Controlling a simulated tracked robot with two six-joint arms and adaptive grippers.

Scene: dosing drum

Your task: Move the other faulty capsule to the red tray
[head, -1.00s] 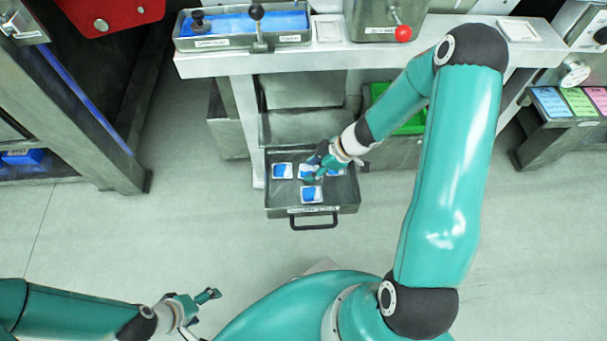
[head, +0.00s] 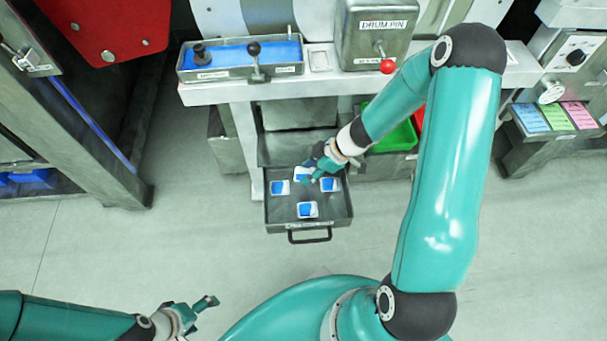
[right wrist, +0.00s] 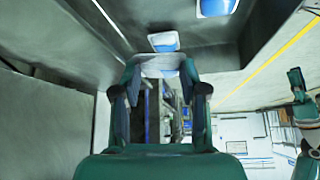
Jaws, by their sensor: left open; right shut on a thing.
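My right gripper (head: 312,172) is over the open drawer (head: 342,212) and shut on a blue-and-white capsule (head: 302,174). The held capsule shows between the fingertips in the right wrist view (right wrist: 160,66); it appears lifted a little above the drawer floor. Other similar capsules lie in the drawer: one at left (head: 279,187), one at right (head: 329,185) and one in front (head: 307,210). I see no mark telling which is faulty. A red edge (head: 418,120), possibly the red tray, shows beside the green tray, mostly hidden by my right arm. My left gripper (head: 204,308) is open and empty at the lower left.
The green tray (head: 400,134) stands right of the drawer under the bench, partly behind my right arm. The bench top (head: 320,88) overhangs the drawer's back. A box with a red-knobbed lever (head: 387,66) stands on it. The floor in front of the drawer is clear.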

